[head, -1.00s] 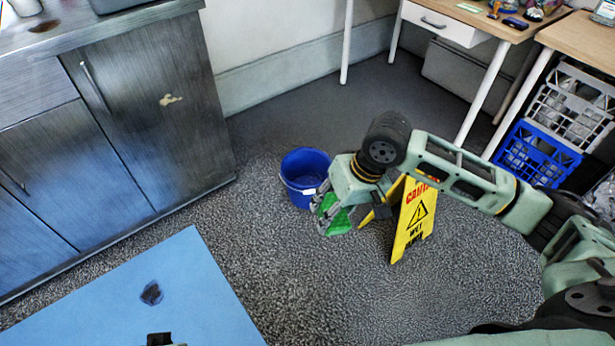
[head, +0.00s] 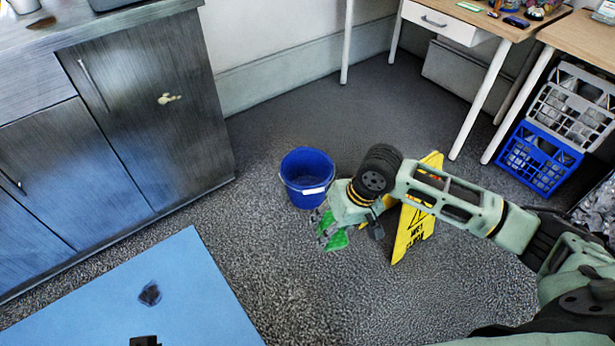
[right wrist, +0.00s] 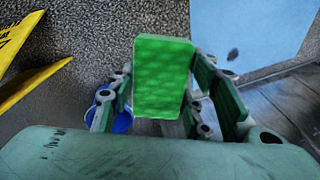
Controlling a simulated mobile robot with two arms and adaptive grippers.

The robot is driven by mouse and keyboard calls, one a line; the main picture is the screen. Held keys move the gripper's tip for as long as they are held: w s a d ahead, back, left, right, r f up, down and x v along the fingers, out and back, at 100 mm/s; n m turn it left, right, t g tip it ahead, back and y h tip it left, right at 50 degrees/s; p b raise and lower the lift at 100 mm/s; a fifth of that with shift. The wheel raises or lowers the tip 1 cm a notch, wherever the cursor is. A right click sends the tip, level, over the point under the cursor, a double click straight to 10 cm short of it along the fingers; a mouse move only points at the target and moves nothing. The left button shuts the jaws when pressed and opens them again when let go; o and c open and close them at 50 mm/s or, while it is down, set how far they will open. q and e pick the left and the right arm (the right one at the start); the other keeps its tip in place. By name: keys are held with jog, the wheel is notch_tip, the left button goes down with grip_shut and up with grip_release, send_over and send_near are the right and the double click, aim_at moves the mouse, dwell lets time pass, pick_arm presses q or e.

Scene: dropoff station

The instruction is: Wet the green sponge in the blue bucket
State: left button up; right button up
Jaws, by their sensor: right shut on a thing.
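The blue bucket (head: 303,192) stands upright on the grey carpet, with a white label on its front. My right gripper (head: 333,229) is shut on the green sponge (head: 336,241) and holds it in front of the bucket, outside its rim. In the right wrist view the sponge (right wrist: 163,72) sits upright between the fingers of my right gripper (right wrist: 163,95). A bit of the blue bucket (right wrist: 122,121) shows below and beside a finger there. Whether the bucket holds water cannot be told. My left gripper does not show clearly.
A yellow wet-floor sign (head: 408,234) stands close right of my right gripper. A grey cabinet (head: 150,110) is at the left, a blue surface (head: 200,290) at the bottom left. Desks and a blue crate (head: 540,157) are at the right.

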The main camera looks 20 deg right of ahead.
jog(key=shift+f+b, duration=0.3)
jog(key=shift+f, duration=1.2)
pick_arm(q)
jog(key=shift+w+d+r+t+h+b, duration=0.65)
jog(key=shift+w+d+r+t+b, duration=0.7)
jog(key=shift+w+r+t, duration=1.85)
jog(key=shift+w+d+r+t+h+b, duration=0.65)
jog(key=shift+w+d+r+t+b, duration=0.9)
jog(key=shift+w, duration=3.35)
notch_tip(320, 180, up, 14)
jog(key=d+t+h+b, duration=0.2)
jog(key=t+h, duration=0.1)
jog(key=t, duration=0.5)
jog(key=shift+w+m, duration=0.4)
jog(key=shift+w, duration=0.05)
pick_arm(e)
notch_tip(320, 180, down, 22)
jog(key=shift+r, duration=0.25)
